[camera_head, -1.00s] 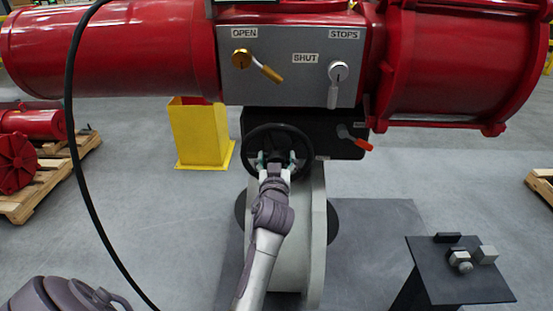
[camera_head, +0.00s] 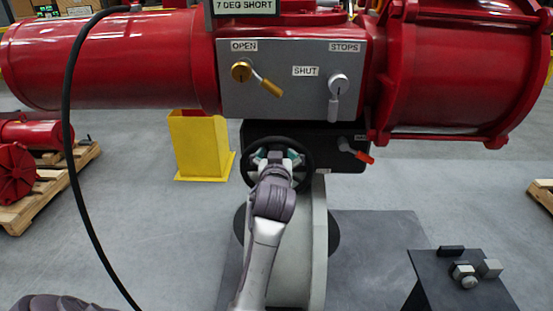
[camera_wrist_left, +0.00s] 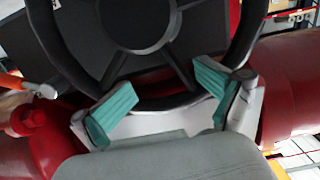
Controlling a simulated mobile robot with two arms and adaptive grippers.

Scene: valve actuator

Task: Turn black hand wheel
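The black hand wheel (camera_head: 309,163) stands upright on the front of the black box under the grey panel. In the left wrist view its rim (camera_wrist_left: 60,45) and spokes fill the top. My left gripper (camera_head: 277,153) is in front of the wheel in the head view, covering its lower middle. In the left wrist view the left gripper (camera_wrist_left: 167,82) has its two teal-padded fingers spread well apart, with the wheel's rim crossing between them. I cannot tell whether either pad touches the wheel. My right gripper is out of view.
A grey panel (camera_head: 290,100) above carries a brass lever (camera_head: 266,87) and a silver lever (camera_head: 333,105). An orange-tipped lever (camera_head: 357,152) is right of the wheel. A black cable (camera_head: 68,150) hangs at left. A dark stand (camera_head: 440,280) is at lower right.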

